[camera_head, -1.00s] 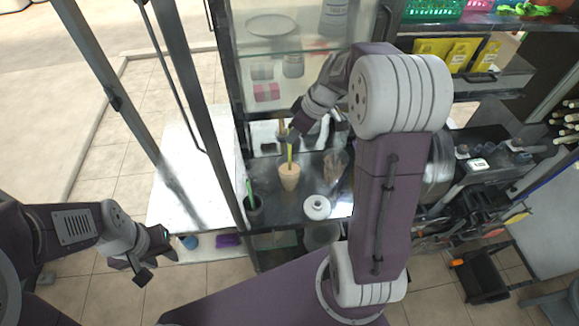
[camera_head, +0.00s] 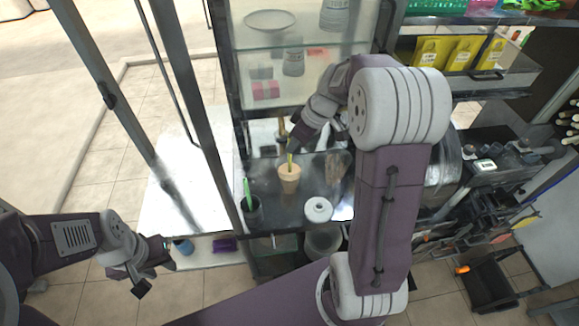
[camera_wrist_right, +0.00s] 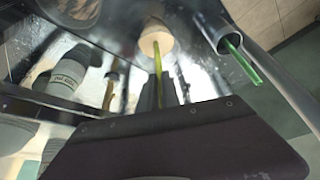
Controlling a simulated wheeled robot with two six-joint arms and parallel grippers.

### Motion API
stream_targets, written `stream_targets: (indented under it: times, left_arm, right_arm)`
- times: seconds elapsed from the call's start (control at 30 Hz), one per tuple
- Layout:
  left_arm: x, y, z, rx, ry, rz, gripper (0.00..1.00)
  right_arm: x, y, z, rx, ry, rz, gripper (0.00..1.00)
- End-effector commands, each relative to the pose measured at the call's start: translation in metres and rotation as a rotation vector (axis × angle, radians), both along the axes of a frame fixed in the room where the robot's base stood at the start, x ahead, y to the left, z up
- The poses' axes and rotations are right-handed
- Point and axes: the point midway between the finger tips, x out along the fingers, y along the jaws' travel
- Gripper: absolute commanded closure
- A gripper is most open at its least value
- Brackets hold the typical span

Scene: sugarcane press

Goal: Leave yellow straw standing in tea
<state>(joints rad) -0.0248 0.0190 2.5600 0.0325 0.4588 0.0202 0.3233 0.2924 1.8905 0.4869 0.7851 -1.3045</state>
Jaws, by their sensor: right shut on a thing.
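The tea cup (camera_head: 289,184), a tan tapered cup, stands upright on the metal counter. The yellow straw (camera_head: 290,161) stands nearly upright, its lower end at or inside the cup's mouth; how deep it reaches is hidden. My right gripper (camera_head: 293,147) is above the cup, shut on the straw's upper part. In the right wrist view the straw (camera_wrist_right: 158,68) runs from the gripper to the cup (camera_wrist_right: 156,40). My left gripper (camera_head: 156,270) is open and empty at lower left, away from the counter.
A dark cup (camera_head: 252,212) with a green straw (camera_head: 247,190) stands left of the tea cup. A white round jar (camera_head: 318,209) and a clear cup-like item (camera_head: 339,165) are to its right. Glass shelves rise behind; a dark frame post (camera_head: 203,110) stands left.

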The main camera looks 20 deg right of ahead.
Motion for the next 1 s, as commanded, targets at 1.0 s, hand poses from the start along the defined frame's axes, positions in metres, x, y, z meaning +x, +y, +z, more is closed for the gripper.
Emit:
stream_targets:
  times: [1.0]
  left_arm:
    - [0.0,0.0,-0.036,0.0,0.0,0.0,0.66]
  right_arm:
    - [0.0,0.0,-0.036,0.0,0.0,0.0,0.79]
